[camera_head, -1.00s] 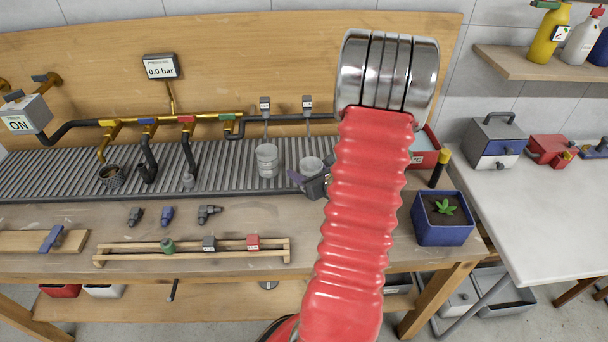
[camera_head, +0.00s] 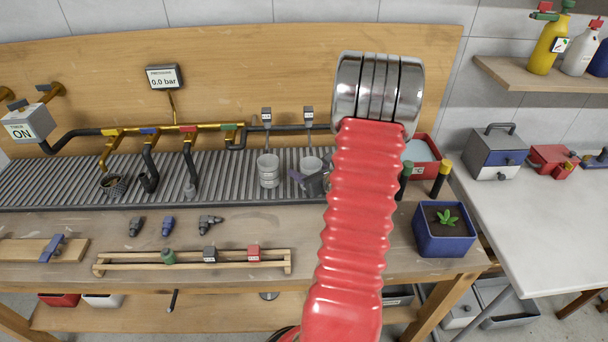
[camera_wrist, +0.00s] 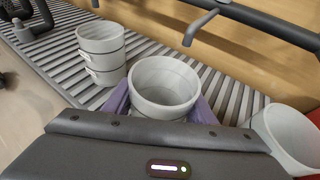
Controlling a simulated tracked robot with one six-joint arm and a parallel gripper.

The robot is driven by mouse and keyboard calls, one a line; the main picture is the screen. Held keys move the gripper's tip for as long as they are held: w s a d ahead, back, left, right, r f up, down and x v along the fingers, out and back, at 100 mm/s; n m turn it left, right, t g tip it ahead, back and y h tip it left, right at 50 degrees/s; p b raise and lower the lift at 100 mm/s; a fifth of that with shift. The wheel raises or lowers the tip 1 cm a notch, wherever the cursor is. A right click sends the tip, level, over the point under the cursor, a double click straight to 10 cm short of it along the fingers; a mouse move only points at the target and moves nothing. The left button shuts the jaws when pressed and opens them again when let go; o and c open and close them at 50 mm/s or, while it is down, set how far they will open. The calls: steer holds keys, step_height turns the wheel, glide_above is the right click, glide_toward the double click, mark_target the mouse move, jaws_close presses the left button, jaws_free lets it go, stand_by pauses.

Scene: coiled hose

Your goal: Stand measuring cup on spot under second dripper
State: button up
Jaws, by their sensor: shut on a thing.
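My gripper (camera_head: 314,180) is shut on a pale grey measuring cup (camera_head: 311,163) at the ribbed drip rack. In the wrist view, purple fingers (camera_wrist: 162,104) press on both sides of this upright, empty-looking cup (camera_wrist: 165,78). In the head view it stands below the second dripper (camera_head: 308,117). In the wrist view a dark spout (camera_wrist: 198,28) hangs behind it, a little to its right. I cannot tell whether its base touches the rack; the gripper body hides its lower part. Another grey cup (camera_head: 268,170) stands on the rack to the left, below the first dripper (camera_head: 266,117).
The ribbed rack (camera_head: 60,180) runs along the back of the bench. A red tub (camera_head: 432,172) lies right of my arm, with posts (camera_head: 441,178) and a blue planter (camera_head: 444,245) in front. A pale rounded thing (camera_wrist: 288,135) cuts into the wrist view's right edge.

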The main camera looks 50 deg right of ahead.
steer(key=shift+w+d+f, duration=0.15)
steer(key=shift+w+d, duration=0.9)
steer(key=shift+d, duration=0.15)
steer(key=shift+f, duration=0.2)
steer(key=o, duration=1.2)
steer(key=shift+s+r, duration=0.1)
steer(key=shift+s, duration=0.1)
steer(key=shift+v, duration=2.8)
